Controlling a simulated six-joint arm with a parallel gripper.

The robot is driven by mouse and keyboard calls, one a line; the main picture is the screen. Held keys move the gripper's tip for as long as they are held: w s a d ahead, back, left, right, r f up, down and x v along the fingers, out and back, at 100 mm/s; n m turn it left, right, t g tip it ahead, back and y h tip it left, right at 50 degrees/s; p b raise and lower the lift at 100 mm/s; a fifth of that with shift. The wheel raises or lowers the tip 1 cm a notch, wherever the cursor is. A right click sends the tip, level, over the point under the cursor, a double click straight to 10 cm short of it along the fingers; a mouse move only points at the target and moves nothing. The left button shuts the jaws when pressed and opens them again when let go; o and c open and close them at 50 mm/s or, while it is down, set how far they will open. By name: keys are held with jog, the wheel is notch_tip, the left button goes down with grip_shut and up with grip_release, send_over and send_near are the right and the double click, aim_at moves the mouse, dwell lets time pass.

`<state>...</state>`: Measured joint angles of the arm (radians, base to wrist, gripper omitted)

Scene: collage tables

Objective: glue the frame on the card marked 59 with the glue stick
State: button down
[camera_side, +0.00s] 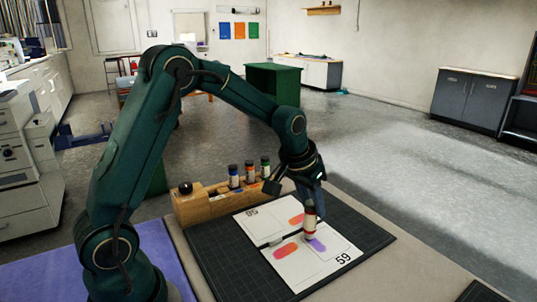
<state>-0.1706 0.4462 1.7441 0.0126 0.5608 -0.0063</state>
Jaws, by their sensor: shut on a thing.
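My gripper (311,200) points down and is shut on a glue stick with a red and white barrel (309,224). The stick is upright, with its lower end at or just above a purple patch (316,244) on the white card marked 59 (325,268). I cannot tell whether it touches. An orange-red patch (286,252) lies left of the purple one. Thin lines on the card look like a frame, but are too fine to make out fully. Another card (262,222), with a number like 85, lies behind, with an orange patch partly hidden by the gripper.
A dark gridded mat (220,268) lies under the cards. A wooden holder (205,208) behind it carries several tubes with blue, red and green bands (234,178) and a black-topped piece (185,188). The mat's right side is clear.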

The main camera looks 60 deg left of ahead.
jog(key=shift+w+d, duration=0.1)
jog(key=shift+w, duration=1.15)
jog(key=shift+s+d, duration=0.2)
jog(key=shift+d, duration=3.05)
jog(key=shift+w+a+f, duration=0.1)
jog(key=shift+w, duration=1.15)
jog(key=shift+a, duration=0.85)
jog(key=shift+s+a, duration=0.1)
jog(key=shift+a, duration=2.3)
notch_tip(320, 180, up, 7)
